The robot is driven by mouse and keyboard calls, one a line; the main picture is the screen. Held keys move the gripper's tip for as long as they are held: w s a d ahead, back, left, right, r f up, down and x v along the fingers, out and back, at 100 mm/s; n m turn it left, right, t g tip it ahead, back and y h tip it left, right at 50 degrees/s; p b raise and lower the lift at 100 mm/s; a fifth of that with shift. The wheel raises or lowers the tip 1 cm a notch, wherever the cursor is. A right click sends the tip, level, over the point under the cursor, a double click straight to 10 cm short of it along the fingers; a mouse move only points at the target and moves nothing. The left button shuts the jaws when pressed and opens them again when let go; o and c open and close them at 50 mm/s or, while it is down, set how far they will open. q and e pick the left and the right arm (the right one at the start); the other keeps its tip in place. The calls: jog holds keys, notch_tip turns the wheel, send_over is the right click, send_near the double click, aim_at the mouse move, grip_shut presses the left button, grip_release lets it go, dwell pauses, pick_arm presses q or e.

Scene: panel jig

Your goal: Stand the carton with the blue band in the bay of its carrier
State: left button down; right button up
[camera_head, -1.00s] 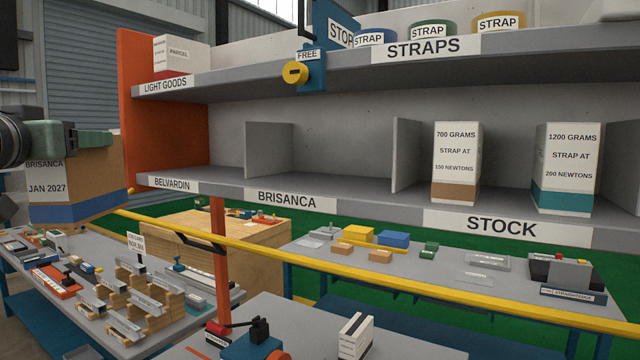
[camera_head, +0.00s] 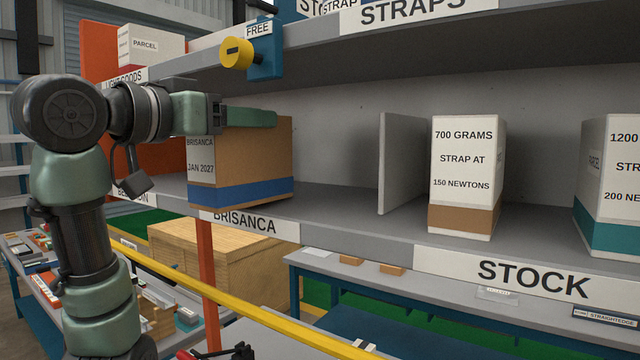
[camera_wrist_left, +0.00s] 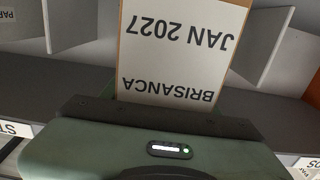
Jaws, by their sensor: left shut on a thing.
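The carton (camera_head: 245,160) is brown with a blue band round its base and a white BRISANCA JAN 2027 label. It looks upright. My left gripper (camera_head: 238,115) is shut on its upper part. The carton is at the shelf front, above the BRISANCA sign (camera_head: 250,223); I cannot tell if its base touches the shelf. The BRISANCA bay's right divider (camera_head: 395,163) stands to the carton's right; its left divider is hidden in the head view. The left wrist view shows the carton's label (camera_wrist_left: 180,45) upside down.
A 700 grams carton with a brown band (camera_head: 466,175) and a teal-banded carton (camera_head: 610,180) stand in the STOCK bay. A yellow knob (camera_head: 237,53) under a FREE sign hangs from the upper shelf. A yellow rail (camera_head: 240,312) runs below the shelf.

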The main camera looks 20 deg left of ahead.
pick_arm(q)
jog(key=w+p, duration=0.1)
jog(key=w+d+r+p, duration=0.1)
jog(key=p, duration=0.1)
jog(key=shift+w+r, duration=0.15)
jog(key=shift+r, duration=0.15)
jog(key=f+p+x, duration=0.2)
jog(key=p+x, duration=0.5)
jog(key=x, duration=0.5)
jog(key=shift+w+f, duration=0.15)
jog(key=shift+w, duration=0.25)
jog(key=c, duration=0.7)
grip_release()
jog(key=shift+d+f, duration=0.1)
jog(key=shift+d, duration=0.05)
jog(key=o, duration=0.3)
jog(key=shift+w+d, duration=0.1)
jog(key=shift+w, duration=0.05)
